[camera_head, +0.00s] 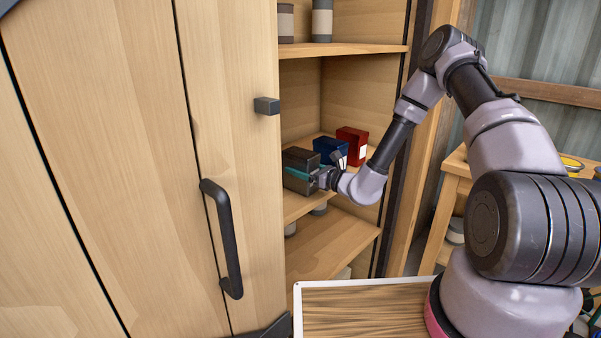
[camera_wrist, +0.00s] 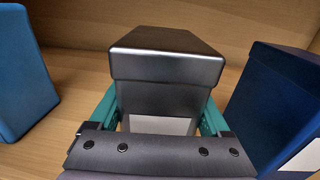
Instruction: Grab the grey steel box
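The grey steel box (camera_wrist: 168,70) fills the middle of the wrist view, a dark metallic box with a lid and a pale label low on its near face. In the head view the box (camera_head: 299,160) is on the middle shelf of the cupboard. My gripper (camera_wrist: 160,112) has its teal fingers on either side of the box, below the lid. The fingers are wide apart and look very close to its sides; whether they press on it is unclear. In the head view my gripper (camera_head: 300,174) reaches in from the right, with one teal finger along the box.
A blue box (camera_head: 330,150) and a red box (camera_head: 352,142) stand to the right on the same shelf. Blue boxes flank the grey one in the wrist view, left (camera_wrist: 22,75) and right (camera_wrist: 275,105). A wooden door (camera_head: 235,60) with a black handle is at the left.

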